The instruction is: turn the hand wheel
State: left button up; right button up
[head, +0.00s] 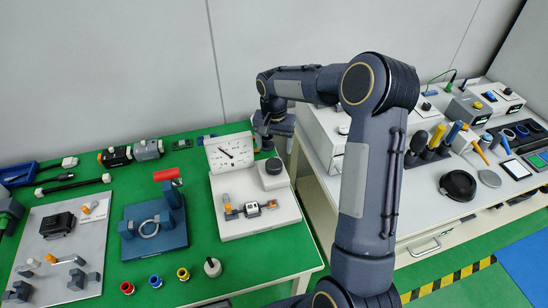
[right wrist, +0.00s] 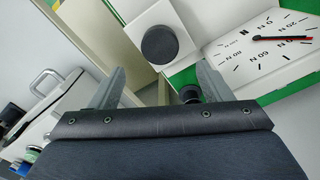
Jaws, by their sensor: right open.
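A white box (head: 238,221) on the green table carries an upright dial (head: 231,153) and a round black knob (head: 272,172), the thing here most like a hand wheel. The dial's pointer is at the upper left of its centre. In the right wrist view, the black knob (right wrist: 160,44) and the dial (right wrist: 268,42) show beyond the fingers. My right gripper (head: 266,142) is just right of the dial, behind the knob; in its wrist view the gripper (right wrist: 162,68) is open with nothing held. A smaller dark knob (right wrist: 190,94) shows by the right finger. My left gripper is not in view.
A blue fixture (head: 152,235) with a ring and red cylinder stands left of the white box. A grey board (head: 62,248) with parts is at far left. Small coloured rings lie in front. A white bench (head: 440,205) with instruments is on the right, behind my right arm.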

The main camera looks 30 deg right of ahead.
aim_at(274, 163)
notch_tip(274, 163, down, 7)
jog(key=shift+f+p, duration=0.15)
jog(key=shift+p, duration=0.45)
jog(key=c, duration=1)
